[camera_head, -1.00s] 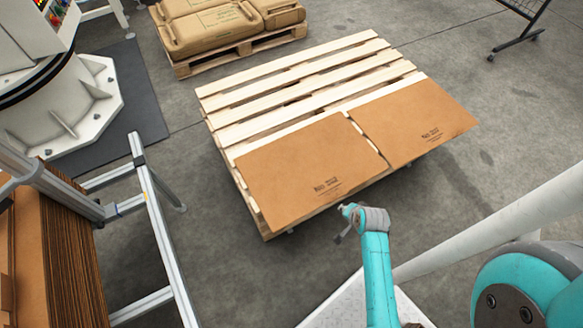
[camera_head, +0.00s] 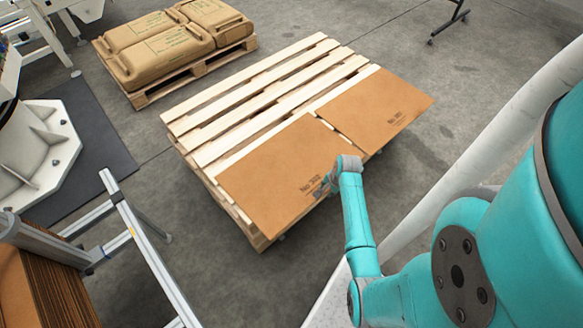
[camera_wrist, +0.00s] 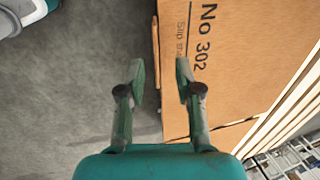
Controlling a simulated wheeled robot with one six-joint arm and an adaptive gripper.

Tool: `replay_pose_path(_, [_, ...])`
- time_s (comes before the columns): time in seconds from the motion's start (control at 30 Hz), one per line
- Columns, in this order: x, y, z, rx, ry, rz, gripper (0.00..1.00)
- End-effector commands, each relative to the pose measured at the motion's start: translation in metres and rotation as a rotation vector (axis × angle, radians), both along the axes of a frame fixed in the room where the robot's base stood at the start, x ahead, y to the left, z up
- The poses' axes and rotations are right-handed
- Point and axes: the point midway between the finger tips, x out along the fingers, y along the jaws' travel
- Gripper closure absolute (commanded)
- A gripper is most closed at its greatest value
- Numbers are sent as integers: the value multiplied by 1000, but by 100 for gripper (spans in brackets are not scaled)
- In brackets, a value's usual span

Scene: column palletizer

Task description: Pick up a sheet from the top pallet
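Two flat brown cardboard sheets lie side by side along the near edge of a wooden slatted pallet (camera_head: 236,98). The left sheet (camera_head: 275,170) and the right sheet (camera_head: 378,108) both carry dark print near their near edges. My gripper (camera_head: 322,188) is at the near edge of the left sheet, towards its right corner, and partly hidden behind my wrist in the head view. In the wrist view my gripper (camera_wrist: 160,80) is open, its fingers either side of the edge of a sheet (camera_wrist: 225,60) printed "No 302". I cannot tell whether the fingers touch it.
A second pallet (camera_head: 190,85) with brown sacks (camera_head: 165,55) stands behind. At left are a metal frame (camera_head: 145,245), a stack of brown sheets (camera_head: 45,290) and a white machine base (camera_head: 38,150). Grey floor is clear right of the pallet.

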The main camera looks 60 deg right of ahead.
Motion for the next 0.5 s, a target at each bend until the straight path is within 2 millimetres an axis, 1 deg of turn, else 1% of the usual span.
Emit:
replay_pose_path(0.17, [1,-1,-10,0,0,0,66])
replay_pose_path(0.4, [5,-4,-42,1,1,0,66])
replay_pose_path(0.5, [7,-4,-51,0,0,0,66])
